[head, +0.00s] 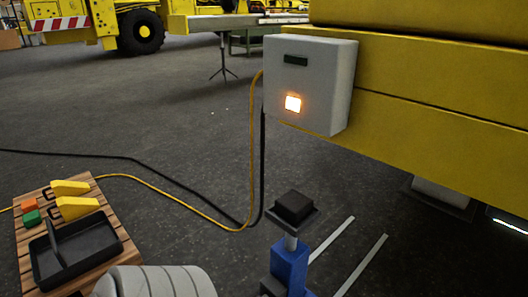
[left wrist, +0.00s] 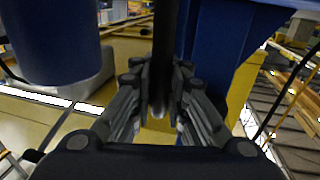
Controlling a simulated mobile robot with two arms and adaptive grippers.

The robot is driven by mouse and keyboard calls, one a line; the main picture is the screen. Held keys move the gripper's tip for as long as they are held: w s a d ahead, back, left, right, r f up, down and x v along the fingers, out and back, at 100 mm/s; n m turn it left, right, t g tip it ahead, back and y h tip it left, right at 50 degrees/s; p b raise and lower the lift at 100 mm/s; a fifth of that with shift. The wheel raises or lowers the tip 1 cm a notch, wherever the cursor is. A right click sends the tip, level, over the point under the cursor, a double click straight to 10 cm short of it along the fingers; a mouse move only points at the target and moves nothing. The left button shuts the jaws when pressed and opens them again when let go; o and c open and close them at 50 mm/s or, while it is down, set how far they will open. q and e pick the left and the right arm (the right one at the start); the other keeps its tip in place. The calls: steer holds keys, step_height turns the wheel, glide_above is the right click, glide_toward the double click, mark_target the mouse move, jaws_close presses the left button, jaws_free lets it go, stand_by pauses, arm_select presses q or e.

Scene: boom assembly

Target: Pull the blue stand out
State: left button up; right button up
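The blue stand (head: 290,265) is at the bottom middle of the head view, with a black square pad (head: 293,207) on a pale post. Its lower part is cut off by the picture edge. In the left wrist view a blue upright (left wrist: 215,60) stands behind a dark upright bar (left wrist: 166,40). My left gripper (left wrist: 162,105) has its fingers drawn in on both sides of this bar and appears shut on it. The left gripper is not visible in the head view. My right gripper is in neither view.
A wooden pallet (head: 110,215) with a black tray (head: 78,252) and yellow pieces is at the left. A grey box (head: 318,85) with a lit window hangs on the yellow boom (head: 440,110). Cables (head: 190,195) cross the floor. Two pale strips (head: 332,240) lie right of the stand.

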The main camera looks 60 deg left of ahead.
arm_select(q)
steer(key=o, duration=0.5)
steer(key=shift+a, duration=0.1)
steer(key=s, duration=1.2)
steer(key=shift+s+d, duration=0.1)
steer(key=shift+d, duration=0.15)
